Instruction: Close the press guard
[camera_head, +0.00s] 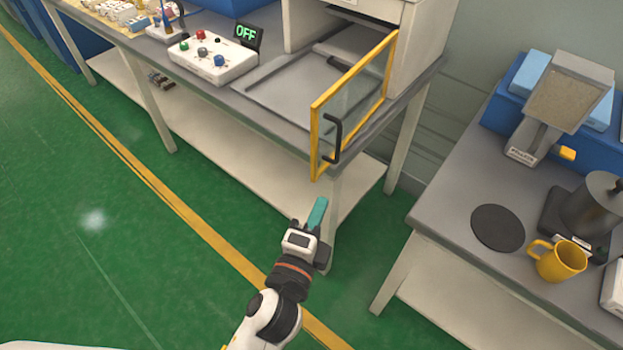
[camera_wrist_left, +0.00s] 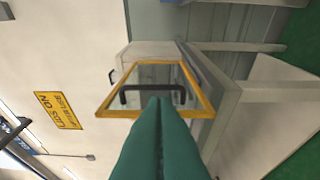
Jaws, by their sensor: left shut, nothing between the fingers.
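The press guard (camera_head: 352,92) is a clear panel in a yellow frame with a black bar handle (camera_head: 333,138). It stands open, swung out from the right side of the press opening, with its free edge past the table front. My left gripper (camera_head: 320,203) has teal fingers, pressed together and empty, in front of and below the guard in the head view. In the left wrist view the shut fingers (camera_wrist_left: 161,100) point at the guard frame (camera_wrist_left: 203,101) and overlap the handle (camera_wrist_left: 128,93). I cannot tell whether they touch. My right gripper is not in view.
A white control box (camera_head: 212,60) with coloured knobs and an "OFF" display (camera_head: 246,34) stands left of the press bed (camera_head: 295,85). A grey table (camera_head: 450,215) at right holds a yellow mug (camera_head: 562,263) and a dark round pad (camera_head: 497,228). Green floor (camera_head: 100,220) is clear at left.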

